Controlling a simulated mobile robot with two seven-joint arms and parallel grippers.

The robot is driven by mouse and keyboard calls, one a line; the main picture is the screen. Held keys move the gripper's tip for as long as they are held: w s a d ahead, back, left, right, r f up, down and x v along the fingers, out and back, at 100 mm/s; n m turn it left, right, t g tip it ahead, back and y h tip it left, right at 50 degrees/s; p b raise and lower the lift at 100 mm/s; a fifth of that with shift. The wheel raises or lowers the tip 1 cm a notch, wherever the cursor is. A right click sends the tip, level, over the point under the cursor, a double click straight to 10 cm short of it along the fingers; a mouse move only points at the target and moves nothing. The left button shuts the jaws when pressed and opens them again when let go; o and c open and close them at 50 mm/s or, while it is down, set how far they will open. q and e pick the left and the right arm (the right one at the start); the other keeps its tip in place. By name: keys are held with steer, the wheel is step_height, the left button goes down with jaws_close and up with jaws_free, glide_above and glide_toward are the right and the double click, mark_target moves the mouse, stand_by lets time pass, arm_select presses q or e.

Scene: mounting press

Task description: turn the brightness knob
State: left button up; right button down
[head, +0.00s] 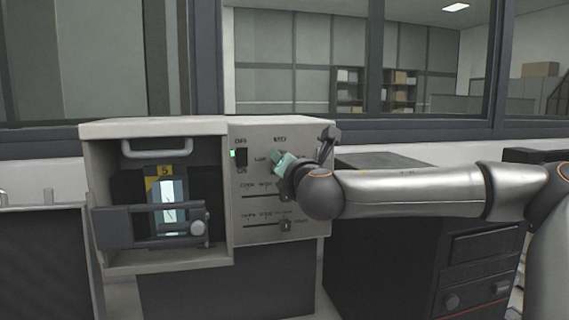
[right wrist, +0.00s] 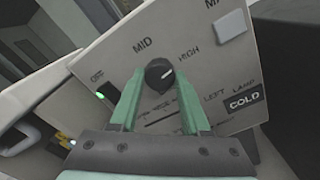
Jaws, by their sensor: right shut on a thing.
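The brightness knob (right wrist: 160,73) is a round black dial with a pale pointer mark. In the right wrist view it sits on the beige panel below the MID and HIGH lettering, its mark pointing up and right, near HIGH. My right gripper (right wrist: 159,92) has its two green fingers on either side of the knob, shut on it. In the head view my right gripper (head: 281,163) is at the upper middle of the panel (head: 305,222), and its fingers and arm hide the knob. My left gripper is in neither view.
A green-lit switch (head: 239,156) is left of the gripper. Sliders (head: 285,225) are below it. A black lever (head: 327,140) stands close to its right. The open press chamber (head: 165,258) is at left, a dark drawer cabinet (head: 470,265) at right.

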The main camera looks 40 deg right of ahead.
steer(key=shift+r, duration=0.1)
steer(key=shift+c, duration=1.9)
jaws_free()
arm_select(q)
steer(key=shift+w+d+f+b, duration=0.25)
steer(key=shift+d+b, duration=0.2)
steer(key=shift+b, duration=0.25)
arm_select(e)
steer(key=v, duration=1.2)
steer(key=shift+s, duration=0.25)
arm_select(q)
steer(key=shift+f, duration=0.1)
arm_select(e)
steer(key=shift+a, duration=0.1)
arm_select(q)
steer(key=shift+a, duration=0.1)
arm_select(e)
steer(key=shift+r, duration=0.1)
